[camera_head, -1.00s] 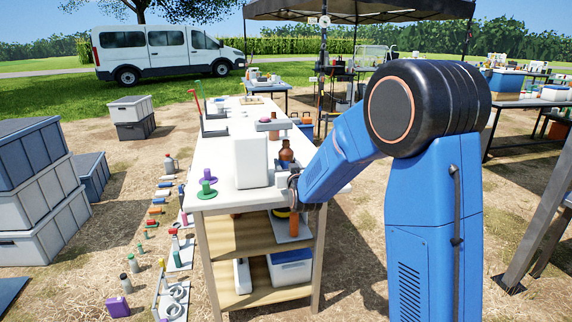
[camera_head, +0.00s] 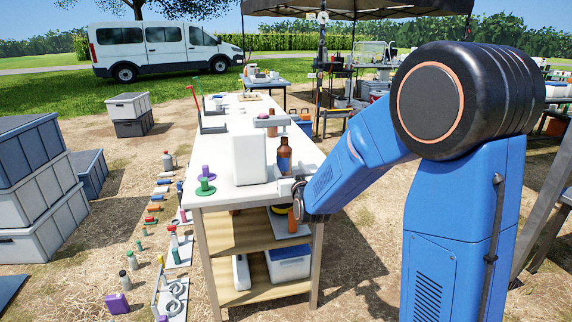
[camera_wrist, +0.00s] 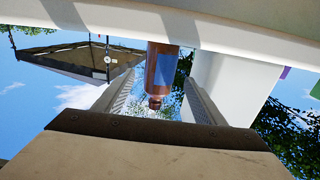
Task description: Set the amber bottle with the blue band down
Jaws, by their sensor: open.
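The amber bottle (camera_head: 284,157) with a blue band stands upright near the right edge of the white tabletop (camera_head: 222,192). It also shows in the wrist view (camera_wrist: 162,72), which is upside down, with its base at the tabletop. My gripper (camera_wrist: 160,97) is open, its two fingers spread with the bottle seen between them and clear space on both sides. In the head view my gripper (camera_head: 297,190) is at the table's near right corner, on the near side of the bottle; its fingers are mostly hidden there.
A tall white block (camera_head: 249,158) stands just left of the bottle. Green and purple pieces (camera_head: 206,181) are at the table's near left corner. A blue-and-white bin (camera_head: 288,263) is on the lower shelf. Another brown bottle (camera_head: 272,126) stands farther back.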

